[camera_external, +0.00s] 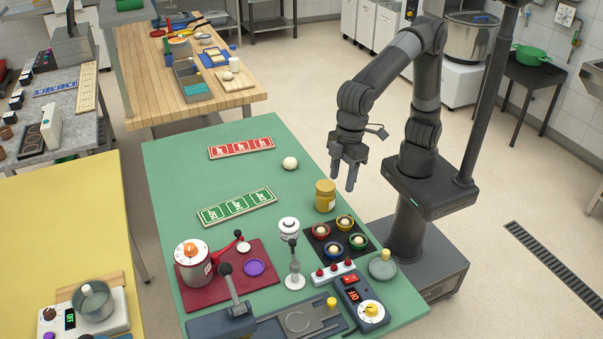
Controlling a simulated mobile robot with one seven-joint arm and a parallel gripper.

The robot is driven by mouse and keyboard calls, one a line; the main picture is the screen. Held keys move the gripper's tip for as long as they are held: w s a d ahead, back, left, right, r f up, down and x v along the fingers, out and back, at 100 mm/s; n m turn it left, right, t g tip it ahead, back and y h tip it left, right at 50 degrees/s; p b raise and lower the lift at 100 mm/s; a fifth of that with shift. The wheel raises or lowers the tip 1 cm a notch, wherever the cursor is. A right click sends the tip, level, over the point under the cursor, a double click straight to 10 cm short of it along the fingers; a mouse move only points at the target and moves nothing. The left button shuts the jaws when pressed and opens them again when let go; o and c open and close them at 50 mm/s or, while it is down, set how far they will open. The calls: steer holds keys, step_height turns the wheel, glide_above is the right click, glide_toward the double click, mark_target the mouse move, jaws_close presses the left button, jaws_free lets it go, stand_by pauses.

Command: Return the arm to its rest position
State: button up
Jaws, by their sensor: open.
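My gripper (344,178) hangs at the end of my arm, above the right edge of the green table (182,165). Its fingers point down and are apart, with nothing between them. My arm is bent, with the upper part raised and the forearm reaching left and down from the high elbow. A white ball (290,163) lies on the green table left of my gripper. A yellow jar (325,195) stands on the table in front of and left of the fingers.
A dark tray with several small coloured bowls (322,231) sits near the jar. A red strip (241,148) and a green strip (237,207) lie flat.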

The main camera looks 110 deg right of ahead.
steer(key=s+d+r+t, duration=0.1)
steer(key=s+d+r, duration=0.3)
steer(key=d, duration=0.6)
steer(key=s+d+f+t, duration=0.1)
steer(key=s+d+f, duration=0.2)
steer(key=s+d, duration=0.5)
steer(key=s+d+f+m+t+h, duration=0.1)
steer(key=s+d+f+t, duration=0.1)
steer(key=s+d, duration=0.6)
steer(key=s+f, duration=0.1)
steer(key=s, duration=0.5)
steer(key=shift+s+d+f, duration=0.15)
steer(key=shift+s+d, duration=0.05)
steer(key=shift+s, duration=0.1)
steer(key=shift+c, duration=0.4)
